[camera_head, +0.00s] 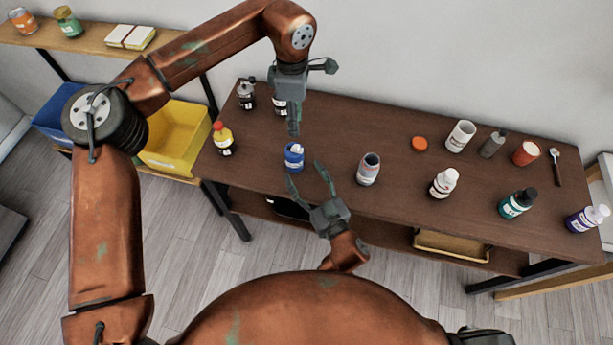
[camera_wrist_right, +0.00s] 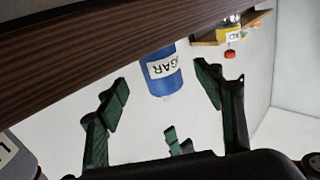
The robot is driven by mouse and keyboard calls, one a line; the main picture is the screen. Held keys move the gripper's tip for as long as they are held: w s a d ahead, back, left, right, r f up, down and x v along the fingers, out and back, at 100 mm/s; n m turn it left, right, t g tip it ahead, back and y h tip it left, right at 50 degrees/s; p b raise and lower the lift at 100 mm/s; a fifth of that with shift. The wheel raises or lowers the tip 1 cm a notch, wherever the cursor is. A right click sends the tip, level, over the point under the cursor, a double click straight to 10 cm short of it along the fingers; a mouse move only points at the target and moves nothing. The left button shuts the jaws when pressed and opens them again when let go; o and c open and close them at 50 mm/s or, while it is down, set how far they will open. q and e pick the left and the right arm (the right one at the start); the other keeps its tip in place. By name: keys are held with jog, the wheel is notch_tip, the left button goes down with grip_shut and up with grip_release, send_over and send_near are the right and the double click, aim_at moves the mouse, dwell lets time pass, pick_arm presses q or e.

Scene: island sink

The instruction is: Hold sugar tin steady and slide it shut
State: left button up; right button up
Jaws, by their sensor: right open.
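The sugar tin (camera_head: 293,157) is a small blue can standing upright near the left front of the dark wooden table. A white part shows on its top; I cannot tell how its lid sits. In the right wrist view the blue tin (camera_wrist_right: 160,78) shows its SUGAR label upside down. My right gripper (camera_head: 306,171) is open in front of the tin, fingers spread towards it and nothing held. The tin appears between its fingers in the wrist view. My left gripper (camera_head: 294,128) points down just behind and above the tin; its fingers overlap, so its opening is unclear.
A red-capped bottle (camera_head: 223,140) and two dark bottles (camera_head: 247,97) stand left and behind. A grey jar (camera_head: 368,170) stands to the right, then a white-capped bottle (camera_head: 443,184). An orange lid (camera_head: 420,143) lies behind. The table between tin and jar is clear.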

aim_at(299, 164)
jog(key=x, duration=0.7)
jog(key=shift+w, duration=0.1)
jog(key=shift+c, duration=0.6)
jog(key=c, duration=1.2)
jog(key=shift+c, duration=0.2)
